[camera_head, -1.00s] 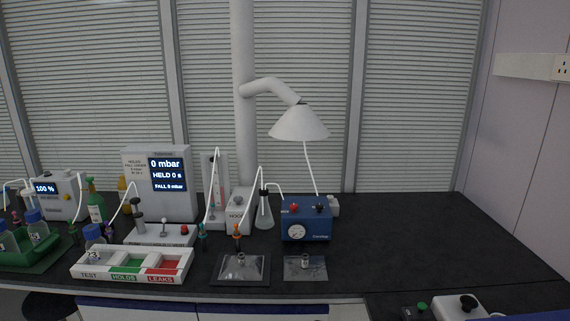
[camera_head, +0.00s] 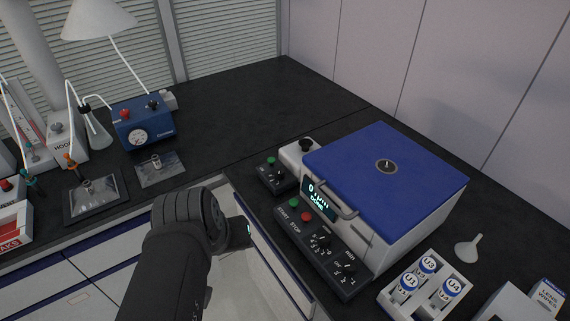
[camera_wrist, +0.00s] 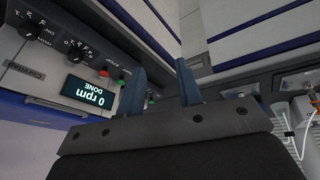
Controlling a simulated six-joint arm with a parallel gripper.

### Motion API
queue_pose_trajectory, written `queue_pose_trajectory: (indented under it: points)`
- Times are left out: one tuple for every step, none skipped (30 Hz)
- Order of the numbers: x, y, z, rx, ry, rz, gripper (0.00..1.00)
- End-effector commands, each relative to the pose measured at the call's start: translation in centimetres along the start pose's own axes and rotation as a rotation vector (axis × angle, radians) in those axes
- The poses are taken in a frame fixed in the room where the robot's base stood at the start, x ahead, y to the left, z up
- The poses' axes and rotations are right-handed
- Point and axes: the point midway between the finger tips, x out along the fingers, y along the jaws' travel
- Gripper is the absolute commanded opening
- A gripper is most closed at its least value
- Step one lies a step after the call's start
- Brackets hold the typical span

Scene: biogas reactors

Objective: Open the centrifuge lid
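The centrifuge is a white box (camera_head: 408,238) at the right in the head view, with a flat blue lid (camera_head: 390,170) that lies shut on top. A grey bar handle (camera_head: 335,203) sits at the lid's front edge. The display (camera_head: 318,198) reads 0 rpm, DONE; it also shows upside down in the wrist view (camera_wrist: 88,93). My gripper (camera_wrist: 160,84) is open and empty in the wrist view, its two dark blue fingers apart in front of the control panel. In the head view my arm is left of the centrifuge, and the fingers cannot be made out.
A control panel (camera_head: 330,250) with buttons and knobs runs along the centrifuge's front. A small black box (camera_head: 273,177) stands left of it. A rack (camera_head: 427,285) of blue-capped tubes and a funnel (camera_head: 468,247) are to the right. The dark bench behind is clear.

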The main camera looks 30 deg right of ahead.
Motion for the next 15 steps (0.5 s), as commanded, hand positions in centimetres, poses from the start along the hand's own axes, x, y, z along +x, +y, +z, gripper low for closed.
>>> queue_pose_trajectory:
  points:
    - [-0.1, 1.0, -1.2, 0.048, -0.001, 0.026, 0.32]
    - [-0.2, 1.7, -1.9, 0.083, 0.001, 0.046, 0.32]
    - [-0.3, 2.7, -3.0, 0.133, 0.004, 0.074, 0.32]
    - [-0.3, 3.5, -3.8, 0.172, 0.005, 0.095, 0.32]
    - [-0.4, 4.3, -4.5, 0.206, 0.005, 0.116, 0.32]
    - [-0.3, 5.2, -5.3, 0.246, 0.000, 0.143, 0.32]
    - [-0.2, 5.7, -5.7, 0.268, -0.007, 0.163, 0.32]
    - [-0.1, 6.2, -6.1, 0.283, -0.018, 0.182, 0.32]
    - [0.3, 6.6, -6.3, 0.293, -0.041, 0.207, 0.32]
    - [0.5, 6.8, -6.4, 0.295, -0.063, 0.227, 0.32]
    - [0.9, 6.8, -6.3, 0.289, -0.090, 0.248, 0.32]
    - [1.3, 6.8, -6.0, 0.272, -0.129, 0.279, 0.32]
    - [1.6, 6.7, -5.7, 0.253, -0.163, 0.305, 0.32]
    - [1.9, 6.6, -5.4, 0.230, -0.197, 0.334, 0.32]
    - [2.3, 6.5, -5.0, 0.196, -0.243, 0.378, 0.32]
